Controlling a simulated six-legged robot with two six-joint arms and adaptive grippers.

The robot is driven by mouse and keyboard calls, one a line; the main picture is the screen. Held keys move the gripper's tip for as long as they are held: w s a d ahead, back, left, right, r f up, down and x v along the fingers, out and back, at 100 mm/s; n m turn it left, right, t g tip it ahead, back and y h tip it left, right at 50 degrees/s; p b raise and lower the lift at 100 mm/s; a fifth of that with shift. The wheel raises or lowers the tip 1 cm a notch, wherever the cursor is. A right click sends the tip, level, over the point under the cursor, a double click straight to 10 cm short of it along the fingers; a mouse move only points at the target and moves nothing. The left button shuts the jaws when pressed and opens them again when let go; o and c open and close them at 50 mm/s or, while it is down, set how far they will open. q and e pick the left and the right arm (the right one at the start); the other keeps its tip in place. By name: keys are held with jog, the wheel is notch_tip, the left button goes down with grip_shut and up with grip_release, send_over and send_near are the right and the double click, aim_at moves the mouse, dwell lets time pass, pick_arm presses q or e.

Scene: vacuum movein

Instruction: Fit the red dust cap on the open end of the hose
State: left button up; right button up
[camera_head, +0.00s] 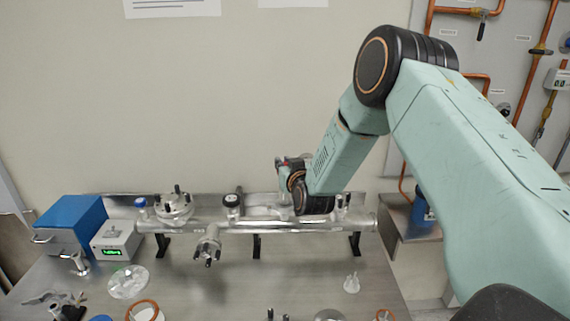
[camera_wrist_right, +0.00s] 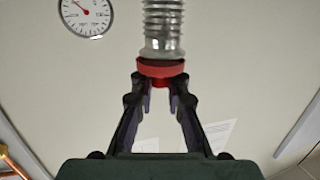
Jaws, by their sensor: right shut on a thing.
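In the right wrist view, my right gripper (camera_wrist_right: 160,88) is shut on the red dust cap (camera_wrist_right: 160,68), gripping the small knob under its disc. The ribbed metal hose (camera_wrist_right: 163,22) comes down from the top edge, and its end flange meets the upper face of the cap. I cannot tell whether the cap is fully seated. In the head view, my right gripper (camera_head: 283,165) is small and partly hidden by my wrist above the metal pipe, with a bit of red at its tips. The hose cannot be made out there. My left gripper is not in view.
A horizontal metal manifold (camera_head: 280,226) with valves stands on legs along the bench back. A blue box (camera_head: 72,224) and a white device (camera_head: 116,240) stand at left. Small parts lie in front. A round gauge (camera_wrist_right: 85,14) shows in the wrist view.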

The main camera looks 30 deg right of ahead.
jog(key=shift+s+r, duration=0.1)
jog(key=shift+s, duration=0.05)
jog(key=shift+f, duration=0.35)
jog(key=shift+b, duration=0.3)
jog(key=shift+f, duration=0.25)
dwell(0.4)
jog(key=o, duration=0.6)
jog(key=shift+r, duration=0.1)
jog(key=shift+o, duration=1.1)
